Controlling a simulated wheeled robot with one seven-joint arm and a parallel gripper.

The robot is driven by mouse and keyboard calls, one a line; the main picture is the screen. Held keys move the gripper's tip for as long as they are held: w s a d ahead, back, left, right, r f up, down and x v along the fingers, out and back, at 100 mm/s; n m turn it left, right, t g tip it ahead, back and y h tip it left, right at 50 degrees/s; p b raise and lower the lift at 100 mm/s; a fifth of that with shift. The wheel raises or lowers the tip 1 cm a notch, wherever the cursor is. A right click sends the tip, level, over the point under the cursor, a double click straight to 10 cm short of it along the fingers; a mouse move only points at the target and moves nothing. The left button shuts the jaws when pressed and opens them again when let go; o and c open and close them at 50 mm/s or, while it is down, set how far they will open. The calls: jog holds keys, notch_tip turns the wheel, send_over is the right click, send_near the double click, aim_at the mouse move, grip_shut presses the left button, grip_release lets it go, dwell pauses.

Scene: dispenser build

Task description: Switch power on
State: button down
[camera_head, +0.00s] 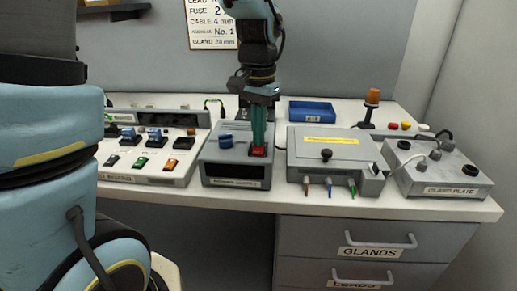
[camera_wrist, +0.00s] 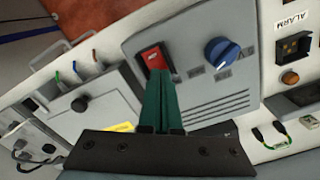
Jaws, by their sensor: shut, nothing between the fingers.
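The power supply (camera_head: 224,172) is a grey box with a display, a blue knob (camera_head: 226,140) and a red rocker switch (camera_head: 258,151). In the wrist view the red switch (camera_wrist: 153,59) sits in a black frame, with the blue knob (camera_wrist: 222,53) to its right. My gripper (camera_head: 259,146) is shut, its green fingers pointing down at the switch. In the wrist view the fingertips (camera_wrist: 158,74) are at the near edge of the switch and cover part of it. I cannot tell whether they touch it or which way the rocker is tilted.
Left is a panel with coloured switches (camera_head: 140,162). Right is a grey enclosure (camera_head: 336,142) with a black knob and coloured cable ends, then the gland plate box (camera_head: 436,170). A blue bin (camera_head: 312,112) and an orange beacon (camera_head: 372,96) stand behind.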

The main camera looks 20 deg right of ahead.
jog(key=shift+f, duration=0.25)
jog(key=shift+r, duration=0.1)
notch_tip(320, 180, up, 7)
jog(key=p, duration=0.6)
dwell(0.5)
jog(key=shift+w+a, duration=0.15)
jog(key=shift+a, duration=0.15)
jog(key=a+f+n, duration=0.2)
jog(key=a+n, duration=0.3)
jog(key=a, duration=0.7)
jog(key=a+f+n+t, duration=0.1)
jog(key=a+f+n, duration=0.2)
jog(key=a, duration=0.9)
jog(key=shift+w+a+n+t, duration=0.3)
jog(key=shift+w+a+n, duration=0.15)
jog(key=shift+n, duration=0.45)
